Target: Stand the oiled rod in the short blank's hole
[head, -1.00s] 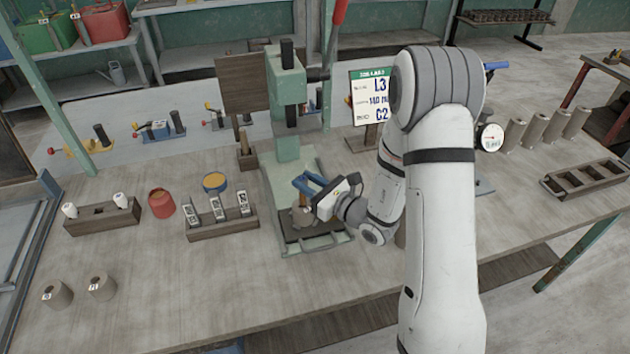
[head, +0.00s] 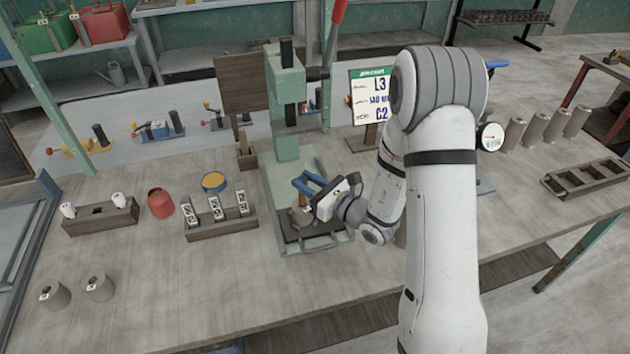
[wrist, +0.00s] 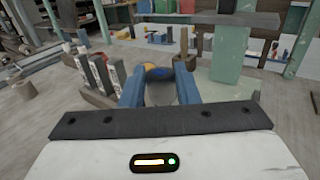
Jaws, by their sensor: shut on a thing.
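My gripper (head: 302,199), with blue fingers, is low over the base plate of the green press. It also shows in the wrist view (wrist: 159,92). I cannot tell which is shorter. Several labelled upright pieces (head: 215,209) stand in a wooden rack. I cannot tell which rod is oiled.
The green press (head: 288,85) rises right behind my gripper. A red pot (head: 160,203) and a blue and yellow tin (head: 214,182) stand to the left. Another wooden rack (head: 100,217) holds white-topped pieces. The front middle of the table is clear.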

